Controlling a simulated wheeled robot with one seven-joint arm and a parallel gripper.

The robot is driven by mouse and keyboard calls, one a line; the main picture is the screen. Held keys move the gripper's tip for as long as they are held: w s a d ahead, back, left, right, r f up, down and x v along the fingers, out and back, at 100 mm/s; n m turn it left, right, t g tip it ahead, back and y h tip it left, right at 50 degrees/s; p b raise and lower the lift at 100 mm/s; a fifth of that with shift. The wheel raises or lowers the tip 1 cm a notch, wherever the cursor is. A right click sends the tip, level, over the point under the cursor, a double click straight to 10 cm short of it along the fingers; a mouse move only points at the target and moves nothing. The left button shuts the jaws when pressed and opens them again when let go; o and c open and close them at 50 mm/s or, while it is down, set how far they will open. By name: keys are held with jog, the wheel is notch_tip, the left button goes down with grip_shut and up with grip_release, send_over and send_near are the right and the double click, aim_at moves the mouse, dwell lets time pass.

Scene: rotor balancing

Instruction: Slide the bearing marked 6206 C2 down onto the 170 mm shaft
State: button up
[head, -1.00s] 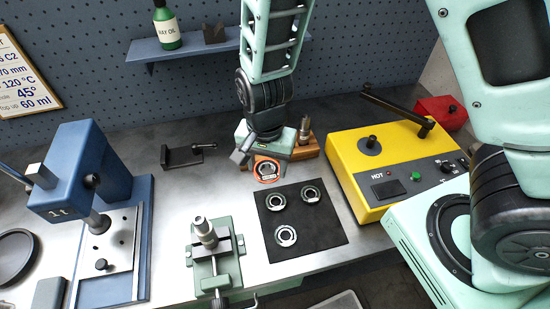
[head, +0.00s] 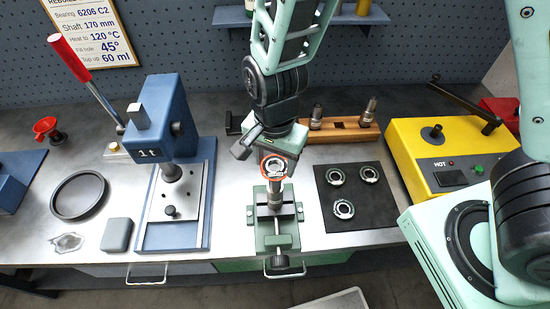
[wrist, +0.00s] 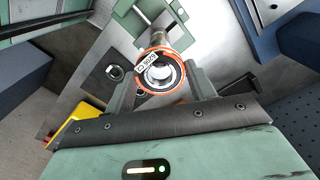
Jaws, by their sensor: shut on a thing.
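My gripper (head: 272,158) is shut on a bearing (head: 274,168) with an orange-red rim. In the wrist view the bearing (wrist: 150,62) sits between the fingertips, with a label that looks like 6206 C2. A metal shaft (head: 275,198) stands upright in a green vise (head: 268,240). In the head view the bearing overlaps the shaft's upper end. In the wrist view the shaft (wrist: 183,38) runs behind the bearing's upper right edge, so they look off-line there. I cannot tell the height gap or whether they touch. The shaft's top is partly hidden.
A blue press (head: 155,120) stands left of the vise. A black mat (head: 340,217) with three bearings lies right, and a yellow heater (head: 400,140) beyond it. A wooden rack (head: 340,135) with two shafts stands behind. A placard (head: 88,30) lists 6206 C2 and 170 mm.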

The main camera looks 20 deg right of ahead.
jog(key=shift+f+b, duration=0.45)
jog(key=shift+f, duration=0.3)
jog(key=shift+p, duration=0.4)
dwell(0.8)
jog(key=shift+f+b, duration=2)
jog(key=shift+f, duration=0.8)
jog(key=o, duration=1)
jog(key=shift+c, duration=0.3)
notch_tip(320, 180, up, 9)
jog(key=p, duration=0.9)
jog(key=shift+r+p, duration=0.1)
jog(key=shift+p, duration=0.2)
